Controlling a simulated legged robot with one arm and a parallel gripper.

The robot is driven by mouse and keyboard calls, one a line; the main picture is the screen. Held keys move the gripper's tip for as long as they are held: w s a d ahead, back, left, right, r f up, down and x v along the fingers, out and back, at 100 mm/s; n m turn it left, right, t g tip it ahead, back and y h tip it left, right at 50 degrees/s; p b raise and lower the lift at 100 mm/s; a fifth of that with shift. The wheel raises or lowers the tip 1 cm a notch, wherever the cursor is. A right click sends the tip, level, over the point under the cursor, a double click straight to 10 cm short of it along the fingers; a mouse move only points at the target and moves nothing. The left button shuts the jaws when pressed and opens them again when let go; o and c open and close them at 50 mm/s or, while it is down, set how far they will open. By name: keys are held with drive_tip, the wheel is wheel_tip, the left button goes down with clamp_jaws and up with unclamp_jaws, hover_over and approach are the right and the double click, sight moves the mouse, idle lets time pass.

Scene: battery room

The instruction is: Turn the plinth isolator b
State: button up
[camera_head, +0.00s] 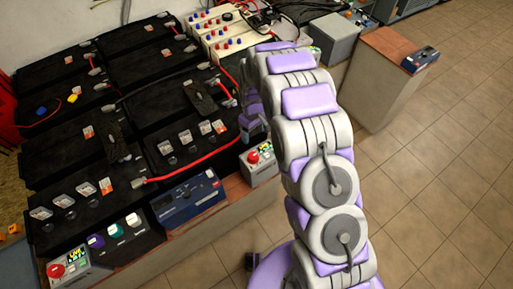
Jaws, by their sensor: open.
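Small grey boxes with a red knob and a lit display stand along the front plinth. One box (262,162) is at the centre, and another box (70,266) is at the lower left. I cannot read which one is isolator b. My gripper (252,128) points down just above and behind the centre box, beside the black batteries, apart from the red knob as far as I can see. It is open and looks empty. My arm hides part of the area to its right, and the fingertips are small and partly hard to make out.
Black batteries (60,155) with red cables fill the left. White boxes with coloured knobs (225,35) stand at the back. Another plinth (385,75) is at the upper right. The tiled floor (450,170) is clear.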

sight(253, 155)
wheel_tip(253, 155, down, 18)
drive_tip(key=b, duration=0.3)
drive_tip(key=shift+w+a, duration=0.15)
idle(0.4)
drive_tip(key=c, duration=1)
